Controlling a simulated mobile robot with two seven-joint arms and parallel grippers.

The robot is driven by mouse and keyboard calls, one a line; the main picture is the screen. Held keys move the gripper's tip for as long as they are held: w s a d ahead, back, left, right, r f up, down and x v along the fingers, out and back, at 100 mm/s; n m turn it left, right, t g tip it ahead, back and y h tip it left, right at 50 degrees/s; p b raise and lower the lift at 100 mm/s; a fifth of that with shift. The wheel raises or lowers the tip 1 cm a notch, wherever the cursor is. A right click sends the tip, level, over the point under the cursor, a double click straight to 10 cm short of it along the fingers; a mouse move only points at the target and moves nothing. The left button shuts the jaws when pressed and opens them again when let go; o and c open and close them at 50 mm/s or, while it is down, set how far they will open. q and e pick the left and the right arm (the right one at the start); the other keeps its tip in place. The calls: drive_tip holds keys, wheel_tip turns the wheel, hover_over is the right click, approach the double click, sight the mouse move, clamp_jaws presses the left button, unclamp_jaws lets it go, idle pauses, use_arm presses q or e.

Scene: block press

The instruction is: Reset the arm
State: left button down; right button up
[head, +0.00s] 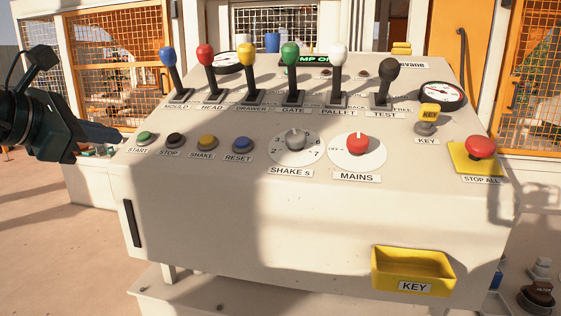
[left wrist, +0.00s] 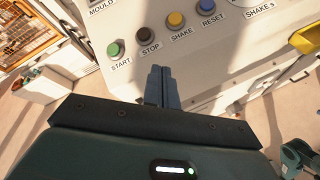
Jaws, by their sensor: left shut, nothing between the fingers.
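My left gripper (head: 104,134) is shut and empty at the left edge of the control panel (head: 230,185), close to the green START button (head: 144,138). In the left wrist view its closed fingers (left wrist: 161,88) point at the panel edge, below the START button (left wrist: 115,50) and the black STOP button (left wrist: 148,33). I cannot tell whether the fingertips touch the panel. The blue RESET button (head: 241,145) is farther right in the same row, after the yellow SHAKE button (head: 207,141). My right gripper is not in view.
A row of coloured levers, from the blue MOULD lever (head: 170,60) to the black TEST lever (head: 387,75), stands behind the buttons. A red STOP ALL button (head: 480,147), red MAINS knob (head: 358,144) and yellow KEY tray (head: 413,268) are to the right. Orange mesh fencing (head: 120,55) stands behind.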

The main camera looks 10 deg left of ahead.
use_arm(q)
drive_tip(key=d+f+n+g+h+p, duration=0.1)
drive_tip(key=d+f+n+h+p, duration=0.2)
drive_tip(key=d+f+n+h, duration=0.5)
drive_tip(key=d+f+n+h+p, duration=0.3)
drive_tip(key=d+f+n+h, duration=0.15)
drive_tip(key=d, duration=0.65)
drive_tip(key=s+a+f+n+t+y+p, duration=0.1)
drive_tip(key=s+f+n+t+y+p, duration=0.15)
drive_tip(key=f+n+y, duration=0.65)
drive_tip(key=s+a+f+n+t+y+p, duration=0.1)
drive_tip(key=s+f+n+t+y+p, duration=0.15)
drive_tip(key=f+n, duration=0.8)
drive_tip(key=s+d+f+n+g+y, duration=0.1)
drive_tip(key=s+d+f+n+g, duration=0.2)
drive_tip(key=s+f+n+g, duration=0.3)
drive_tip(key=s+f+n, duration=0.3)
drive_tip(key=s+n, duration=0.1)
drive_tip(key=s, duration=0.2)
drive_tip(key=shift+s+n+y+p, duration=0.2)
drive_tip(key=shift+n+y+p, duration=0.1)
drive_tip(key=shift+y, duration=0.1)
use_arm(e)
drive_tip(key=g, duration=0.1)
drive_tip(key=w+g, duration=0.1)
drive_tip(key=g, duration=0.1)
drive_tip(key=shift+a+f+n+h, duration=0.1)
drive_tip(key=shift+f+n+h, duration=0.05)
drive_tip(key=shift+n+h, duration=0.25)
